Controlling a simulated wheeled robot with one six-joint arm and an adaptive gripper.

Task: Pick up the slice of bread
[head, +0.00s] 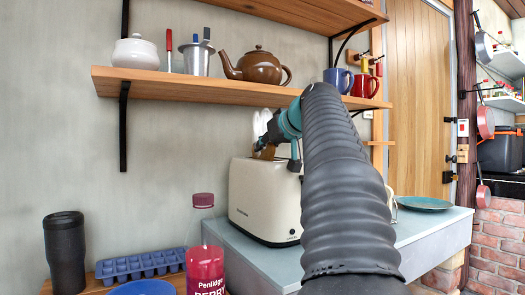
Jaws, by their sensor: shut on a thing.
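My gripper (271,141) is at the top of a cream toaster (256,203), mostly hidden behind my own dark ribbed arm. It is shut on the slice of bread (265,152), of which a small brown part shows just above the toaster's top. I cannot tell whether the slice's lower part is still in the slot. The toaster stands on a grey counter (232,245) against the wall.
A wooden shelf (190,86) with a brown teapot (262,67), mugs and a white pot runs above the toaster, close over my gripper. A red-capped bottle (205,262), a black tumbler (65,255) and a blue ice tray (140,265) stand front left. A teal plate (424,204) lies right.

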